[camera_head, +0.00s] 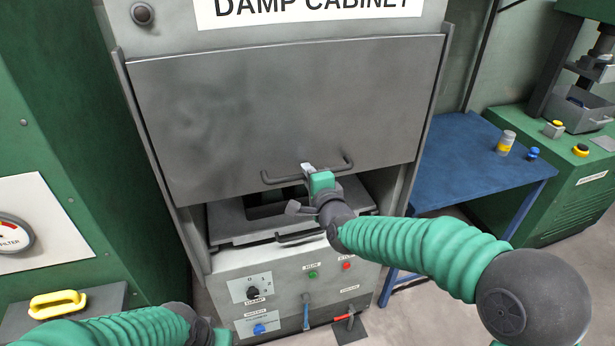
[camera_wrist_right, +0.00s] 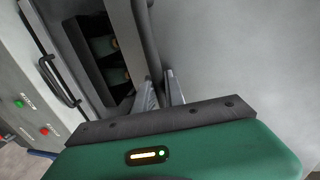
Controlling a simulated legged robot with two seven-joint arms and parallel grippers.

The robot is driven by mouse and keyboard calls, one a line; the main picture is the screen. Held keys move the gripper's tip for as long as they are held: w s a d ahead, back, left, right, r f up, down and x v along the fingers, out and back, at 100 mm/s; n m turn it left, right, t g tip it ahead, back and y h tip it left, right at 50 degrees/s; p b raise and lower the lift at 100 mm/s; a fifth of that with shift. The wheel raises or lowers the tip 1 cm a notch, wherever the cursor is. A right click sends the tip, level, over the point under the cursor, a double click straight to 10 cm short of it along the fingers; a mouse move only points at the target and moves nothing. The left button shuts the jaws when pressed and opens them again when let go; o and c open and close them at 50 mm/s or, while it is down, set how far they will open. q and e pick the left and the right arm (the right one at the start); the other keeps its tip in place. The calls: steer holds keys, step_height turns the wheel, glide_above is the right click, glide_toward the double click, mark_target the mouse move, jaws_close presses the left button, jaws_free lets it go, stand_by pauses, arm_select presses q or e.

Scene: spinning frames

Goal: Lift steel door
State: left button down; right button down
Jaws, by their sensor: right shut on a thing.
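The steel door (camera_head: 280,110) is a grey panel on the front of the damp cabinet (camera_head: 285,30). It is partly raised, with a dark opening below its lower edge. Its bar handle (camera_head: 345,165) runs along the lower part. My right gripper (camera_head: 306,170) is shut on the handle. In the right wrist view, the fingers of my right gripper (camera_wrist_right: 160,90) close around the handle bar (camera_wrist_right: 143,45), with the door (camera_wrist_right: 230,55) to the right. Of my left arm, only a green sleeve and grey wrist show at the bottom left; its fingertips are out of view.
A drawer or tray (camera_head: 240,225) with its own handle sits in the opening, above a control panel (camera_head: 300,285). A blue table (camera_head: 455,155) with a small jar (camera_head: 506,142) stands to the right. A green machine (camera_head: 60,120) stands close on the left.

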steer(key=shift+d, duration=0.1)
steer(key=c, duration=1.4)
jaws_free()
steer(key=shift+f, duration=0.1)
steer(key=v, duration=1.6)
steer(key=shift+s, duration=0.3)
steer(key=shift+d, duration=0.15)
steer(key=shift+f, duration=0.1)
